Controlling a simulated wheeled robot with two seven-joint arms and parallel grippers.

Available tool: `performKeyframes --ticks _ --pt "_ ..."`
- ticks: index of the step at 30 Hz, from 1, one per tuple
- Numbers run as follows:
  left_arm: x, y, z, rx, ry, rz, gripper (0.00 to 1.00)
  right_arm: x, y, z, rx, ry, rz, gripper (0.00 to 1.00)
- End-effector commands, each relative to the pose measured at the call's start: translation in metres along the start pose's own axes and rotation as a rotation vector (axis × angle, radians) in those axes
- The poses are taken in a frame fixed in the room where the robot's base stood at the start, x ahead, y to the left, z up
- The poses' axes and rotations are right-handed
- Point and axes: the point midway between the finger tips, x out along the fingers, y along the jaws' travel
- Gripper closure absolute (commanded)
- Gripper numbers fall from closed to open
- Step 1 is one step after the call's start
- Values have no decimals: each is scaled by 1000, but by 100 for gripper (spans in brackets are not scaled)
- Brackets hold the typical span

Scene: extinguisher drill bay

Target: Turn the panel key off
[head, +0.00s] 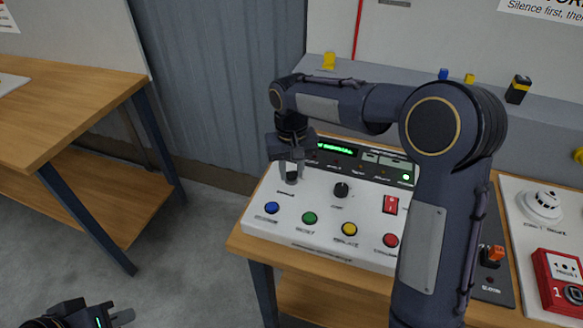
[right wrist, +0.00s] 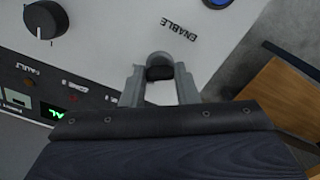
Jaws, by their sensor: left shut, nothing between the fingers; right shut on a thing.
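The white control panel (head: 270,228) stands on a wooden bench. At its upper left, my right gripper (head: 291,176) reaches down and is shut on the panel key. In the right wrist view the dark key (right wrist: 160,73) sits between the fingertips (right wrist: 160,85), in front of a grey round collar and beside the label "ENABLE". Most of the key is hidden by the fingers, so its turn angle is hard to tell. My left gripper (head: 122,315) is low at the bottom left, shut and empty, away from the panel.
A black knob (head: 341,190) is right of the key. Blue (head: 271,208), green (head: 309,218), yellow (head: 349,229) and red (head: 390,240) buttons line the front. A red switch (head: 390,204) and lit green display (head: 335,148) are nearby. Another wooden table (head: 70,85) stands left.

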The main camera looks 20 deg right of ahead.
Motion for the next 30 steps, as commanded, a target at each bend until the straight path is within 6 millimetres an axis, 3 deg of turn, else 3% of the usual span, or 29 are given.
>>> performKeyframes --ticks 8,30 --pt "-7 3 -4 0 0 0 100 -2 0 -1 -139 1 0 96" --pt "-29 13 -14 0 0 0 100 -2 0 -1 -800 3 0 96"
